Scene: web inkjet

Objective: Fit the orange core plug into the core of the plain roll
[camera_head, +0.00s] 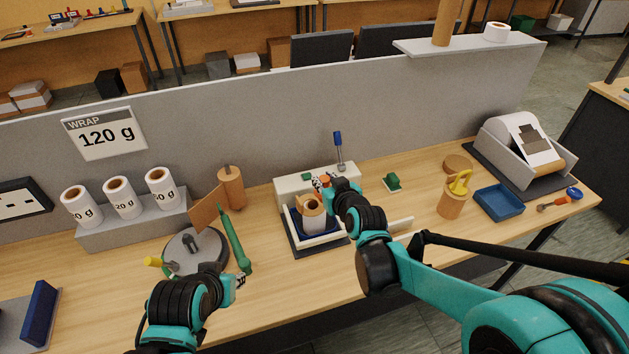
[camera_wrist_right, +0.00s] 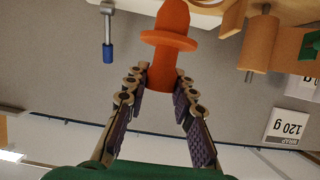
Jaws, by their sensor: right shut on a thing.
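The orange core plug (camera_head: 325,181) shows just above and behind the roll, partly hidden by my right gripper (camera_head: 332,186). In the right wrist view, the flanged orange plug (camera_wrist_right: 167,42) sits between the fingertips of my right gripper (camera_wrist_right: 162,82), which is shut on it. The plug looks apart from the roll. My left gripper (camera_head: 238,281) is low at the left, near a round grey stand; its fingers are too small to read.
Several labelled rolls (camera_head: 122,197) stand on a grey block at left. A green tool (camera_head: 234,240) leans on the round stand (camera_head: 194,252). A white machine (camera_head: 293,188) stands behind the roll.

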